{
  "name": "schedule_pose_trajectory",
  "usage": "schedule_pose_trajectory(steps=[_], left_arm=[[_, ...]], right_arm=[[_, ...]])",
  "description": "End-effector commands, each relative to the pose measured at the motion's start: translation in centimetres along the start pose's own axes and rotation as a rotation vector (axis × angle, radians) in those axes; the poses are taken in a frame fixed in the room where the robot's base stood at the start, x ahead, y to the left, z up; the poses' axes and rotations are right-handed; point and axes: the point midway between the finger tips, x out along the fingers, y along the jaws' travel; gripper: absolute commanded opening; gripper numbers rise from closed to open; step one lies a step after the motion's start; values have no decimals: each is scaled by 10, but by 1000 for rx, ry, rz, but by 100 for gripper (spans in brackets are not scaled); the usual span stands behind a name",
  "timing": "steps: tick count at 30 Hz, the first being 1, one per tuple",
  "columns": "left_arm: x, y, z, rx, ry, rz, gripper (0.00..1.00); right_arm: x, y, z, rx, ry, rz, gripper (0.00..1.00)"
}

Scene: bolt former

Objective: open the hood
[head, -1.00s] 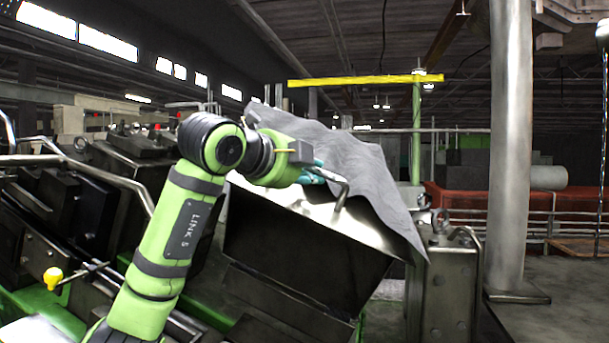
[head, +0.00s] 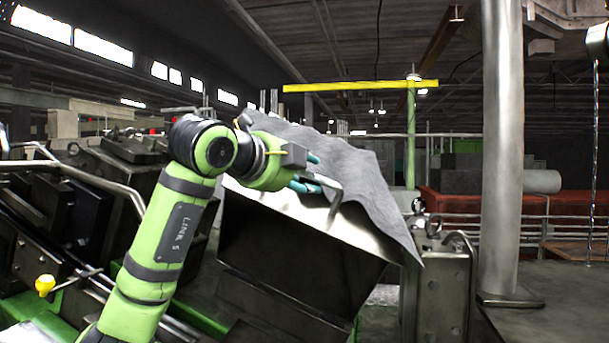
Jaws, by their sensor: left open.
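The hood (head: 290,255) is a dark box-like cover with a bright metal top edge, standing tilted in the middle of the head view. A crumpled grey sheet (head: 355,180) lies over its top. A bent metal handle (head: 337,192) sticks up from its upper edge. My left gripper (head: 311,172) is open, its teal fingertips spread apart at the handle. The handle's near end appears between or just beside the fingers; contact cannot be told. My left forearm hides the hood's left side. My right gripper is not in view.
Dark machinery with metal rails (head: 90,180) and a yellow knob (head: 45,285) fills the left. A metal block (head: 440,295) stands right of the hood, beside a tall grey pillar (head: 502,150).

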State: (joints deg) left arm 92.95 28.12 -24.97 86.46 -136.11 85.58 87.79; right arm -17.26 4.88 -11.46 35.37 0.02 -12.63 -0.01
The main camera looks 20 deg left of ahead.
Motion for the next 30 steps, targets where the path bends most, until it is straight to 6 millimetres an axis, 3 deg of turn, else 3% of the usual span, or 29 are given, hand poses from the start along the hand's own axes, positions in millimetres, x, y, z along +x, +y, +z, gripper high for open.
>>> schedule_pose_trajectory(steps=[15,21,30], left_arm=[[-100,-2,0,1,-4,-7,46],[-114,-2,-1,0,-2,-5,46],[-116,-2,-1,-1,-1,-6,46]], right_arm=[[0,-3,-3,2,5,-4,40],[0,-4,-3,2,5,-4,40],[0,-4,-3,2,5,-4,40]])
